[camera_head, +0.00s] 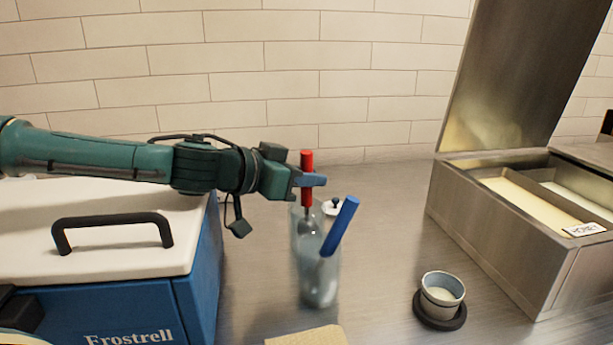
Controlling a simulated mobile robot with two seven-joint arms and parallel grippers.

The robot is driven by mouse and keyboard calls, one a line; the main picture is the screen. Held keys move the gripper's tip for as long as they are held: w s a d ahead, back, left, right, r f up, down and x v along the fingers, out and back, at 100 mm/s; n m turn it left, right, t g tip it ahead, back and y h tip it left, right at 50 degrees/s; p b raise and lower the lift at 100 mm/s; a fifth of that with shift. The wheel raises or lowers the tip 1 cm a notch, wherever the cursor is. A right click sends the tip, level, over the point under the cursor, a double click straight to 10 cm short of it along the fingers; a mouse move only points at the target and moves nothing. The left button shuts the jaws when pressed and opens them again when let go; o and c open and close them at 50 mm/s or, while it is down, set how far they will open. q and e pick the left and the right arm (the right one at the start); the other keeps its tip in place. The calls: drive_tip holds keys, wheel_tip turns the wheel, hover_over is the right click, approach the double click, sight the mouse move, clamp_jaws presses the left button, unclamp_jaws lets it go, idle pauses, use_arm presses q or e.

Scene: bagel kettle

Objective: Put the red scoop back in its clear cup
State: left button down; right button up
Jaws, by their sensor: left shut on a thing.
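My left gripper (311,180) comes in from the left and is shut on the upright red handle of the red scoop (307,195). The scoop's grey lower end (306,224) points down and overlaps the upper part of a clear cup (318,288). I cannot tell how deep it is inside, or whether it touches the wall. A blue-handled scoop (340,227) leans out of the clear cup area to the right. I cannot tell whether there is one clear cup or two, one behind the other. My right gripper is not in view.
A blue cooler (205,290) with a white lid and black handle stands left, under my arm. A steel bin with raised lid (485,230) stands right. A small cup (441,293) sits on a dark coaster. A tan board (306,338) lies in front. The counter between is clear.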

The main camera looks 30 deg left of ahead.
use_arm(q)
drive_tip(key=shift+f, duration=0.1)
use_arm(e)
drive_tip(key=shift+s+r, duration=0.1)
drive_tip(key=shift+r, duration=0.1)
use_arm(q)
drive_tip(key=c, duration=1.2)
unclamp_jaws()
drive_tip(key=shift+c, duration=0.2)
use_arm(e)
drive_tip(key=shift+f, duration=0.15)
use_arm(q)
drive_tip(key=shift+r, duration=0.25)
wheel_tip(320, 180, up, 9)
drive_tip(key=p, duration=0.4)
drive_tip(key=shift+f, duration=0.2)
drive_tip(key=shift+r, duration=0.6)
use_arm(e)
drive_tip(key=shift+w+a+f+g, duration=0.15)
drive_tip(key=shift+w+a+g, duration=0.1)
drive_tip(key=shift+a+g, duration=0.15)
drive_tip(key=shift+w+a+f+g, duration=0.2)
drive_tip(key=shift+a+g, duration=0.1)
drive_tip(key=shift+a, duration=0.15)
